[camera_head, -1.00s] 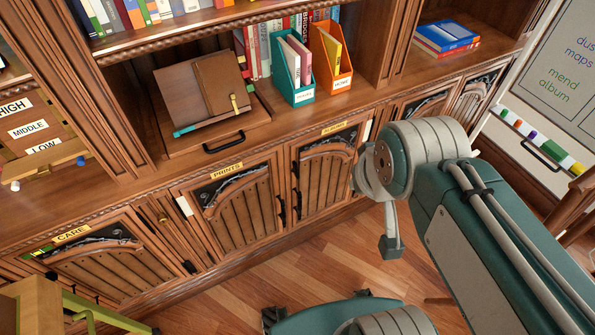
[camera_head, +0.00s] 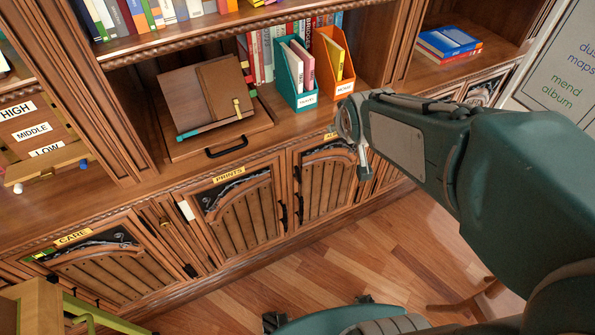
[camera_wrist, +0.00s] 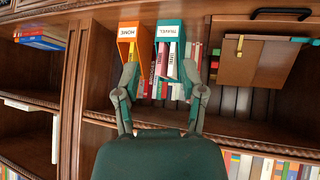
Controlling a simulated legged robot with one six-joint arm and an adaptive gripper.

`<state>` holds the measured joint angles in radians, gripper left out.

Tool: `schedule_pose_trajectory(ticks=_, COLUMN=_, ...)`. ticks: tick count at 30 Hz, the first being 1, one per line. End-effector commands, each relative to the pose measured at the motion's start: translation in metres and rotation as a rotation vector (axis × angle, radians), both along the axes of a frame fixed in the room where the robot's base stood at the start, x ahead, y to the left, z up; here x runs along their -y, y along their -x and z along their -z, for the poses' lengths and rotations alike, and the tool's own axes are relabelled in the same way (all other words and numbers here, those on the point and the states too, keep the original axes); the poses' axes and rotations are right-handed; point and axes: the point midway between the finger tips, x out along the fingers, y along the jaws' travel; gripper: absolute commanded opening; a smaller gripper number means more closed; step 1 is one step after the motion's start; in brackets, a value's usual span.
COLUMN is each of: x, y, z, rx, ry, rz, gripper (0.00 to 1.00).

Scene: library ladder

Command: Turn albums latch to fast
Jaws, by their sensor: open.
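The third cabinet door (camera_head: 325,187), right of the PRINTS door (camera_head: 237,213), has a yellow label (camera_head: 332,137) mostly hidden by my arm; I cannot read it as ALBUMS for sure. No latch of that door can be made out in the head view, since my arm covers its upper right side. In the wrist view my gripper (camera_wrist: 160,75) is open and empty, its two fingers apart in front of the shelf with the file boxes. The wrist view is upside down and shows no latch.
A teal file box (camera_head: 298,86) and an orange one (camera_head: 335,62) stand on the counter above the doors. A book stand (camera_head: 208,98) is to their left. The CARE door (camera_head: 105,265) is at lower left. The wooden floor (camera_head: 300,270) in front is partly clear.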

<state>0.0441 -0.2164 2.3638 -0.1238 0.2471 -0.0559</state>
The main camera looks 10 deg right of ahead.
Motion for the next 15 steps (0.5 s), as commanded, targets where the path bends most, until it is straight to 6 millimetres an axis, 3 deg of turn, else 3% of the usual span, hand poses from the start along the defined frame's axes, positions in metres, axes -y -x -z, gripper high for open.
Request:
schedule_pose_trajectory(ticks=6, x=0.006, y=-0.067, z=0.043, rx=0.097, ry=0.039, rz=-0.064, gripper=0.53)
schedule_pose_trajectory(ticks=15, x=0.006, y=-0.135, z=0.116, rx=0.245, ry=0.059, rz=-0.167, gripper=0.53)
